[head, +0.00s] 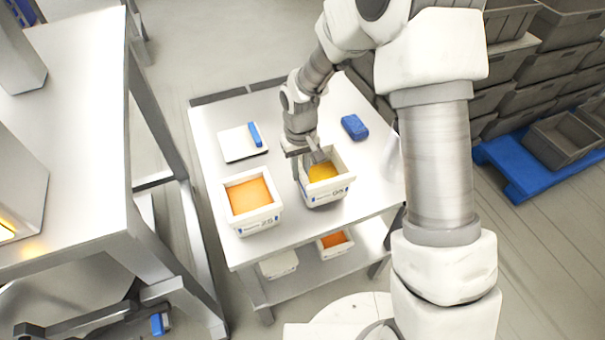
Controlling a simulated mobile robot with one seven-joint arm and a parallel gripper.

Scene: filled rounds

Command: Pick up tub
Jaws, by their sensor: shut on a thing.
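A white tub with yellow contents (328,194) is on the upper shelf of the metal cart (300,232), right of its middle. Its front wall bears a printed label. My gripper (307,170) is at the tub's left rim, shut on it, and the finger ends are partly hidden by the rim. I cannot tell whether the tub's base is touching the shelf. A second white tub with orange contents (253,222) stands to the left on the same shelf, apart from the first.
A white tray (236,147) with a blue object (255,135) and a blue block (354,127) lie at the cart's back. More tubs (335,244) are on the lower shelf. A steel table (70,130) stands left. Grey crates (567,137) stand right.

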